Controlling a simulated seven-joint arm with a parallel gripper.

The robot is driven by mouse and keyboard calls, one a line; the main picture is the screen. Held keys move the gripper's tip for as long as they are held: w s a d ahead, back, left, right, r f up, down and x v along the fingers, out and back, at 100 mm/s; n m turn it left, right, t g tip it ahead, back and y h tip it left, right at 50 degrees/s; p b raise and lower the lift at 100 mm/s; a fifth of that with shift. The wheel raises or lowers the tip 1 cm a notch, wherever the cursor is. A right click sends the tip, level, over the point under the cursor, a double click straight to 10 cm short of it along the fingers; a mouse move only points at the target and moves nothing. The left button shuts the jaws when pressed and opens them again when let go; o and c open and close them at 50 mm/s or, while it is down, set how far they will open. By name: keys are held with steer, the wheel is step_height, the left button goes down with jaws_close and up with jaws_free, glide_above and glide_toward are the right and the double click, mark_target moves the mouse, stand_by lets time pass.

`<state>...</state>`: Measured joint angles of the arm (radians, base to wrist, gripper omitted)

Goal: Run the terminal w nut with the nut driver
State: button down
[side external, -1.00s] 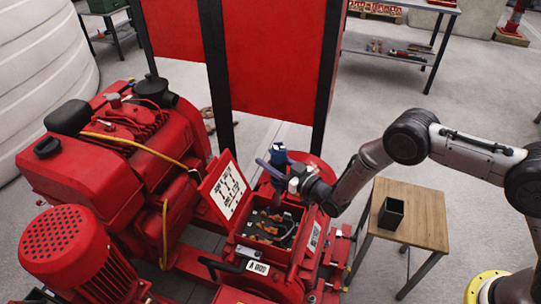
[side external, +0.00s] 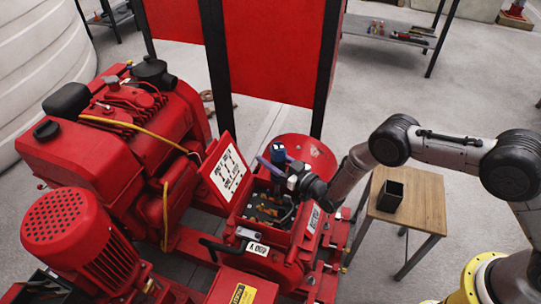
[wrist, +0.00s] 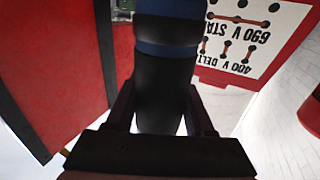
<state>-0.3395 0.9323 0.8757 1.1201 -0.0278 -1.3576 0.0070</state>
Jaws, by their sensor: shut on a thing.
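My gripper (side external: 292,174) is shut on the nut driver (side external: 278,153), which has a blue and black handle. In the wrist view the handle (wrist: 165,85) stands between my two dark fingers (wrist: 163,108). In the side view the driver is over the open red terminal box (side external: 238,222), with its handle up. Its lower end is hidden by my gripper and the box. Several orange-brown parts and dark cables show inside the box. The terminal w nut cannot be picked out, and I cannot tell whether the driver touches it.
The raised lid with a white wiring diagram (side external: 228,172) stands left of my gripper; the diagram also shows in the wrist view (wrist: 243,38). Red engine (side external: 120,140) and motor are further left. A wooden table (side external: 425,205) with a black holder (side external: 390,196) stands right.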

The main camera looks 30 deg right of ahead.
steer(key=shift+f, duration=0.8)
stand_by(2.5)
